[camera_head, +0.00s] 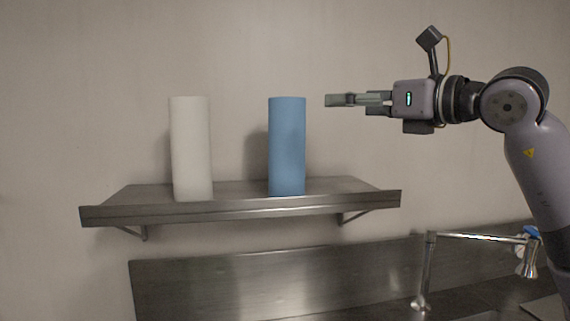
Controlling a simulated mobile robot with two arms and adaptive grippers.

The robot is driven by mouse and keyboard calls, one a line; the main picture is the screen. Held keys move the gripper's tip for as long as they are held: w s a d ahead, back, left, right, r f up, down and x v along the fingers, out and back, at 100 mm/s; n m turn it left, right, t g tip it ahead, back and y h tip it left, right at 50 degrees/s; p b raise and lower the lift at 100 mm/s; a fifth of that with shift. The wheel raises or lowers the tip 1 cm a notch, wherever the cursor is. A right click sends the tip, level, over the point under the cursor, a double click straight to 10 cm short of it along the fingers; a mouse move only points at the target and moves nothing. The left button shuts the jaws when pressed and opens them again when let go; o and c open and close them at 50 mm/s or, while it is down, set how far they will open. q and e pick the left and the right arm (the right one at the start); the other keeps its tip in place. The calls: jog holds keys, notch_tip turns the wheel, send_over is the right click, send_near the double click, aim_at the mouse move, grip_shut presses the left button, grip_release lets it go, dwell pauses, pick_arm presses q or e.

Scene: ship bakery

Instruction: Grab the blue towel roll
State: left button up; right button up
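The blue towel roll (287,147) stands upright on a metal wall shelf (240,209), right of the shelf's middle. A white towel roll (191,148) stands upright to its left, with a clear gap between them. My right gripper (340,100) reaches in from the right, pointing left at about the height of the blue roll's top. It appears a short way right of the blue roll and apart from it. Its fingers are seen side-on and overlap, so their opening is hidden. My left gripper is out of view.
The shelf has a raised front lip and free room at its right end. Below are a metal backsplash (230,285) and a tap (428,270) at the lower right. The plain wall (80,90) is behind the shelf.

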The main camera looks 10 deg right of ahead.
aim_at(300, 110)
jog(key=p+x, duration=0.1)
jog(key=x, duration=0.2)
jog(key=p+x, duration=0.2)
jog(key=x, duration=0.2)
jog(key=f+p+x, duration=0.1)
jog(key=p+x, duration=0.1)
jog(key=x, duration=0.2)
jog(key=shift+w+a, duration=0.1)
jog(key=shift+w, duration=0.15)
jog(key=shift+w+a+f, duration=0.1)
jog(key=shift+w+a, duration=0.1)
jog(key=shift+w, duration=0.15)
jog(key=p+x, duration=0.4)
jog(key=shift+w+a, duration=0.1)
jog(key=shift+w, duration=0.15)
jog(key=shift+w+a, duration=0.15)
jog(key=shift+w, duration=0.2)
jog(key=shift+s, duration=0.1)
jog(key=shift+c, duration=1.3)
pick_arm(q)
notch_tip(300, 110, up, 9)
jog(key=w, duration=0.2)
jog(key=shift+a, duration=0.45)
pick_arm(e)
jog(key=c, duration=1.5)
